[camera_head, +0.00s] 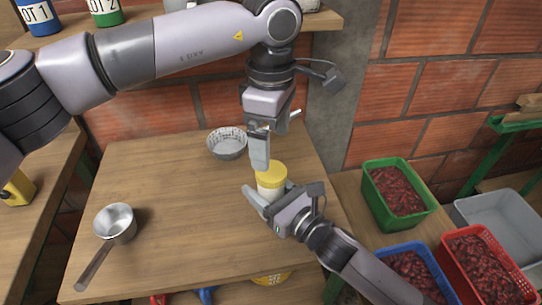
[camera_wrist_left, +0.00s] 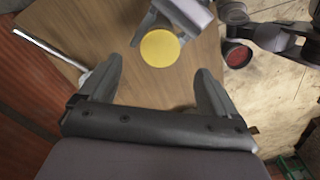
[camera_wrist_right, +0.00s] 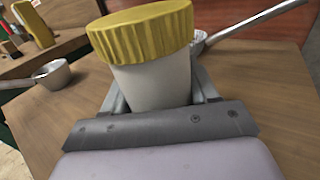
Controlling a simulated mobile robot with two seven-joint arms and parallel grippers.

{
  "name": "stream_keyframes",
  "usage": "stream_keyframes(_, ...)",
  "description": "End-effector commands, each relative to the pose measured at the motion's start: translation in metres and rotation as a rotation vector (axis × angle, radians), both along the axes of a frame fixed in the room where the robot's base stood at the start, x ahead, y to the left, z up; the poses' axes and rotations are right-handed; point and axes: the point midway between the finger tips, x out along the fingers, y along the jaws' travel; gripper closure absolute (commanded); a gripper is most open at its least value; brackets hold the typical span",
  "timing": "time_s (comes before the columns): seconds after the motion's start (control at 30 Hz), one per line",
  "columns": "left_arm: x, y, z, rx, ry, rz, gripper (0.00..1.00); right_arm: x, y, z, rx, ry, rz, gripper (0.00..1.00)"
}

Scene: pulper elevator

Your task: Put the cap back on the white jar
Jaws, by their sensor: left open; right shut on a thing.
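The white jar (camera_head: 268,191) stands upright with the yellow cap (camera_head: 272,176) sitting on its top. My right gripper (camera_head: 262,198) is shut on the jar's white body; in the right wrist view the jar (camera_wrist_right: 152,84) is between its fingers and the ribbed cap (camera_wrist_right: 143,32) is above them. I cannot tell whether the cap is screwed down. My left gripper (camera_head: 260,152) is open above the jar, pointing down. In the left wrist view the round cap (camera_wrist_left: 160,48) shows beyond and between the open fingers, apart from them.
A metal saucepan (camera_head: 115,222) is at the front left. Green (camera_head: 398,193), blue (camera_head: 415,272) and red (camera_head: 486,264) crates of red fruit stand at right. The table's middle is clear.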

Motion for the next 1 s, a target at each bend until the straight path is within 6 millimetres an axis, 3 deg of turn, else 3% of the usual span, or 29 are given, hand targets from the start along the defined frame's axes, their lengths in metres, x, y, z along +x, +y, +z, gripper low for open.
stream_keyframes(0.1, 0.0, 0.0, 0.025, -0.001, -0.003, 0.0, 0.09, 0.0, 0.0, 0.0, 0.0, 0.0, 0.0, 1.0)
stream_keyframes(0.3, 0.0, 0.0, 0.047, 0.0, 0.001, -0.001, 0.09, 0.0, 0.0, 0.0, 0.0, 0.0, 0.0, 1.0)
stream_keyframes(0.67, 0.0, 0.0, 0.052, 0.0, 0.001, -0.002, 0.09, 0.0, 0.0, 0.0, 0.0, 0.0, 0.0, 1.0)
stream_keyframes(0.7, 0.0, 0.0, 0.052, 0.0, 0.001, -0.002, 0.09, 0.0, 0.0, 0.0, 0.0, 0.0, 0.0, 0.31)
stream_keyframes(0.77, 0.0, 0.0, 0.052, 0.0, 0.001, -0.002, 0.09, 0.0, 0.0, 0.0, 0.0, 0.0, 0.0, 0.12)
stream_keyframes(1.0, 0.0, 0.0, 0.052, 0.0, 0.001, -0.001, 0.09, 0.0, 0.0, 0.0, 0.0, 0.0, 0.0, 0.11)
